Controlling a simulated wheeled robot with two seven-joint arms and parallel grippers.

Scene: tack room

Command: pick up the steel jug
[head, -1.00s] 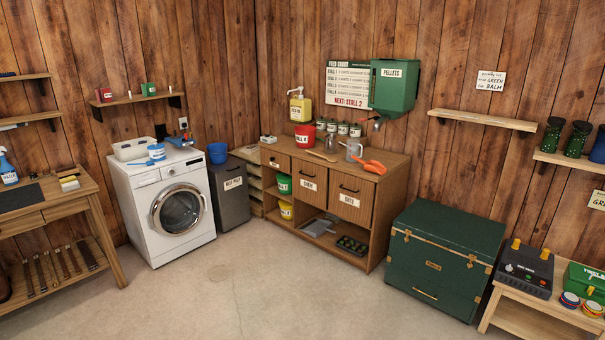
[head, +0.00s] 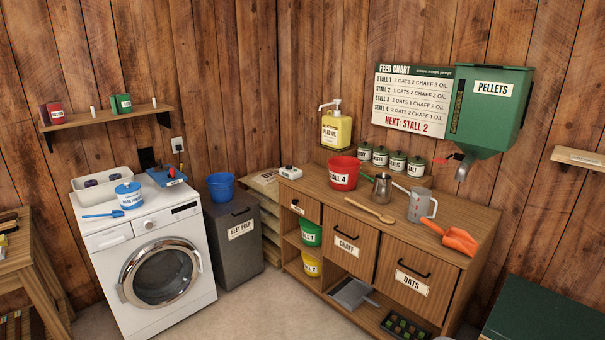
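Neither of my grippers shows in the head view.
Several lidded green tins (head: 397,164) stand behind the jug. An orange scoop (head: 452,238) lies at the counter's right. The pellet hopper (head: 489,110) hangs above. A washing machine (head: 155,250) and beet pulp bin (head: 233,240) stand to the left. Open floor shows in front.

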